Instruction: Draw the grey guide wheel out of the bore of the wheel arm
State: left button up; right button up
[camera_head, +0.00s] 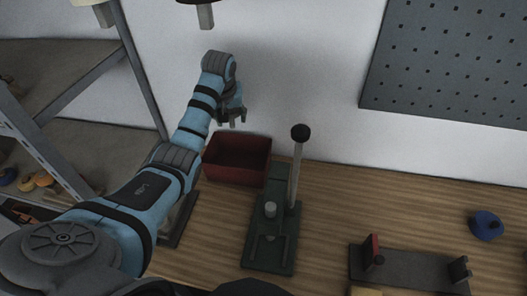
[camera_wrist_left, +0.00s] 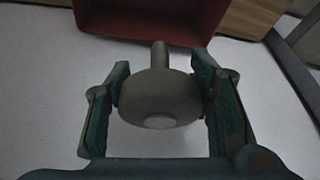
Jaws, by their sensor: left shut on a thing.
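My left gripper (camera_head: 231,121) is raised at the back of the table, near the wall and above the red bin. In the left wrist view its two green fingers (camera_wrist_left: 161,72) are shut on the grey guide wheel (camera_wrist_left: 158,100), one on each side. The wheel's thin stem points toward the red bin and appears free of any bore. In the head view the wheel is too small to make out at the gripper. I cannot tell which part is the wheel arm; a dark green stand (camera_head: 262,247) bears a short grey cylinder (camera_head: 270,210). My right gripper is out of view.
The red bin (camera_head: 238,178) stands against the wall; its rim also shows in the wrist view (camera_wrist_left: 150,36). A tall black-topped post (camera_head: 297,165) rises from the stand. At right are a dark fixture (camera_head: 410,267) and a blue disc (camera_head: 486,226). Shelving (camera_head: 150,95) borders the left.

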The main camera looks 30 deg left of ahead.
pick_arm(q)
jog(key=r, duration=0.1)
jog(key=s+r+m, duration=0.1)
jog(key=r+m, duration=0.1)
jog(key=shift+s+a+r+t+h, duration=0.15)
jog(key=shift+s+r+t+h, duration=0.1)
jog(key=shift+r+t+h, duration=0.05)
jog(key=f, duration=0.5)
jog(key=shift+d+f, duration=0.3)
jog(key=shift+a, duration=0.1)
jog(key=o, duration=1.1)
jog(key=shift+s+r, duration=0.15)
jog(key=shift+s, duration=0.1)
jog(key=shift+o, duration=1.3)
jog(key=shift+s+r, duration=0.1)
jog(key=shift+s, duration=0.15)
jog(key=v, duration=0.7)
jog(key=shift+r, duration=0.3)
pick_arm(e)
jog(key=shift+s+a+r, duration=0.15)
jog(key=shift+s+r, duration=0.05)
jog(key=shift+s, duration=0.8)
